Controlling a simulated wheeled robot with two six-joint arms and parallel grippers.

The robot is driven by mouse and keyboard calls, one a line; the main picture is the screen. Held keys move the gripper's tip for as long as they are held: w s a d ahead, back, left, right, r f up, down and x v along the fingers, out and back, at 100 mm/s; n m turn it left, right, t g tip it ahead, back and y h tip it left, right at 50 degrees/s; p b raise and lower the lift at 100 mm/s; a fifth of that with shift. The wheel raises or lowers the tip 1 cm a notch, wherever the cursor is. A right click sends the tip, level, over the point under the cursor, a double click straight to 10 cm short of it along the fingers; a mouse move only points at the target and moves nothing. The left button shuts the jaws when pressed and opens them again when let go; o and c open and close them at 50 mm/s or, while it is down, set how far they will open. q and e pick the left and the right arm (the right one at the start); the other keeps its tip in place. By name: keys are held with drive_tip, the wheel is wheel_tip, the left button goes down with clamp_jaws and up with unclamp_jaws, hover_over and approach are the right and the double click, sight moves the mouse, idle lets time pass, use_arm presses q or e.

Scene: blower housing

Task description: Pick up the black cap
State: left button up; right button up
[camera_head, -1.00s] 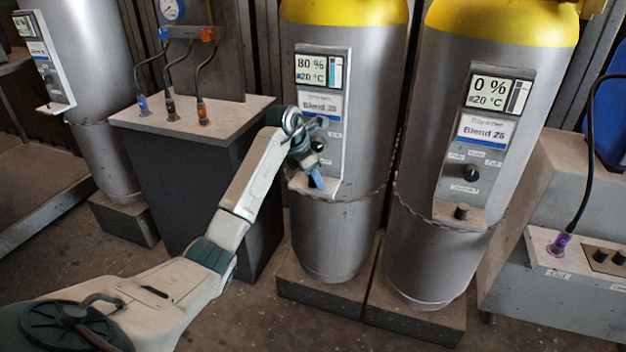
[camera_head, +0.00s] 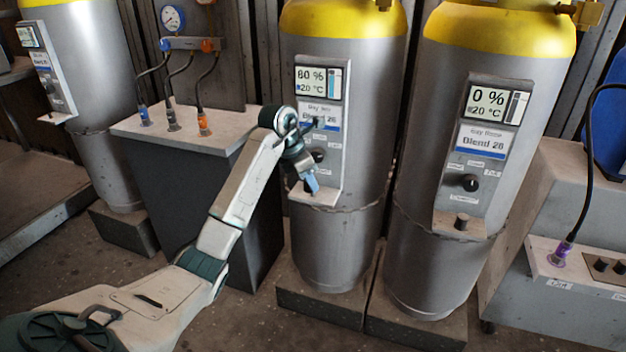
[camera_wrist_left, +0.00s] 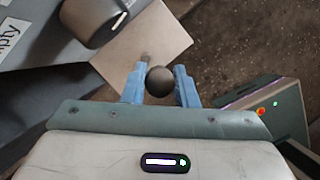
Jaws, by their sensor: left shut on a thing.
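The black cap (camera_wrist_left: 159,81) shows in the left wrist view as a dark, round knob between the two blue fingertips of my left gripper (camera_wrist_left: 159,88). The gripper is shut on it. In the head view my left gripper (camera_head: 310,183) is at the small ledge (camera_head: 325,197) on the front of the middle gas cylinder (camera_head: 365,160). The cap is hard to make out there, partly hidden by the fingers. In the wrist view a small stub (camera_wrist_left: 146,57) shows on the ledge just beyond the cap. My right gripper is not in view.
The right cylinder (camera_head: 410,180) has a similar dark cap (camera_head: 462,221) on its ledge. A dark cabinet (camera_head: 195,185) with several hoses stands left of the middle cylinder. A grey unit (camera_head: 570,220) with a purple-ended cable is at the right. Panel knobs (camera_head: 318,155) are close to the gripper.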

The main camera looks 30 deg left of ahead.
use_arm(q)
drive_tip(key=s+d+r, duration=0.1)
drive_tip(key=s+d, duration=0.1)
drive_tip(key=s, duration=1.1)
drive_tip(key=shift+d+r, duration=0.15)
drive_tip(key=shift+r, duration=0.1)
